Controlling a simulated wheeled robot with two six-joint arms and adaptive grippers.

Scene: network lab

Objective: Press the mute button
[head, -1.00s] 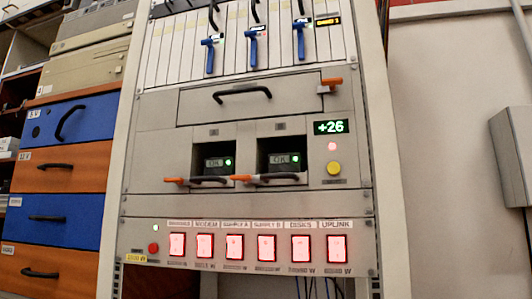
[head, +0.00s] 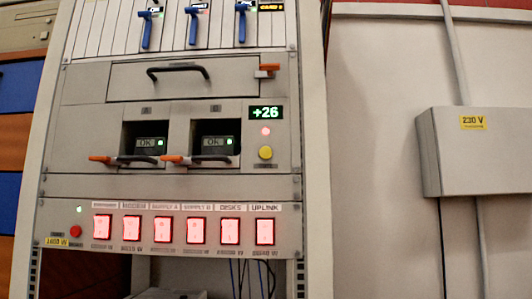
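No button carries a label I can read as mute. A round yellow button (head: 265,153) sits on the right of the rack's middle panel, under a lit red lamp (head: 265,131) and a green "+26" display (head: 266,113). A small round red button (head: 76,231) sits at the left of the lower panel, under a small green lamp (head: 79,209). Neither of my grippers is in view, and nothing covers either button.
Several lit red switches (head: 165,230) line the lower panel. Two bays marked "OK" (head: 151,143) have orange-tipped handles sticking out. A drawer with a black handle (head: 178,70) is above. A grey 230 V box (head: 480,155) hangs on the right wall.

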